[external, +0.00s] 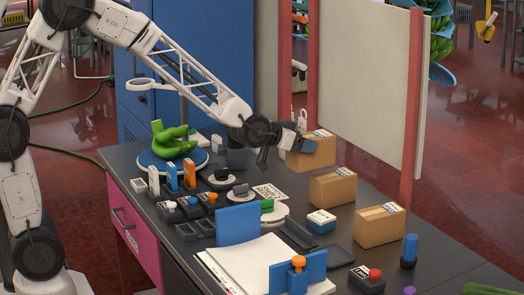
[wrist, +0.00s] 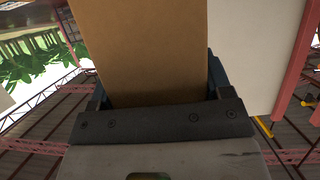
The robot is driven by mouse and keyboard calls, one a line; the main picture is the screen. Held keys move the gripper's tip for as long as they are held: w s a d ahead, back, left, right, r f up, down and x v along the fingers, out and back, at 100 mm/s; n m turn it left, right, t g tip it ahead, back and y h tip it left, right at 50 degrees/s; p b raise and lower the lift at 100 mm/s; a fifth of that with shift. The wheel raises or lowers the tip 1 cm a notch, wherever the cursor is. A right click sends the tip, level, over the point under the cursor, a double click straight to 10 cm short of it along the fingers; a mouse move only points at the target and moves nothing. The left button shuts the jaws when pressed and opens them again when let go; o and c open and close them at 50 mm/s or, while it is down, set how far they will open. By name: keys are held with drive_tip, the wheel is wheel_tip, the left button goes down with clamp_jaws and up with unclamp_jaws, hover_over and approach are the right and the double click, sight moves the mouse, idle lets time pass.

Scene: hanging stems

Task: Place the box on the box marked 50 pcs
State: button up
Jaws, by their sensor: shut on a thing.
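My gripper (external: 296,146) is at the far right edge of the dark table, reaching in sideways. It is shut on a brown cardboard box (external: 312,153). In the wrist view, the held box (wrist: 152,50) fills the space between the dark fingers of the gripper (wrist: 155,88). I cannot tell whether its underside touches the table. Two similar cardboard boxes with white labels stand on the table nearer the camera: a middle box (external: 333,188) and a front box (external: 380,226). The label print is too small to read, so I cannot tell which is marked 50 pcs.
A small blue-and-white box (external: 320,221) stands left of the front box. A red-framed white panel (external: 364,75) rises behind the boxes. A green hand-shaped object (external: 172,140), switches, an open notebook (external: 255,266) and blue blocks crowd the table's left and front.

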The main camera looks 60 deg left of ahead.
sight(322, 149)
drive_tip(key=shift+w+d+f, duration=0.1)
drive_tip(key=shift+w+f, duration=0.1)
drive_tip(key=shift+w, duration=1.9)
drive_tip(key=shift+w+d+f, duration=0.1)
drive_tip(key=shift+w+f, duration=0.05)
drive_tip(key=shift+w, duration=1.95)
drive_tip(key=shift+f, duration=0.1)
drive_tip(key=shift+f, duration=1.65)
drive_tip(key=shift+f, duration=0.15)
drive_tip(key=o, duration=1.1)
drive_tip(key=shift+o, duration=0.2)
drive_tip(key=shift+v, duration=6.1)
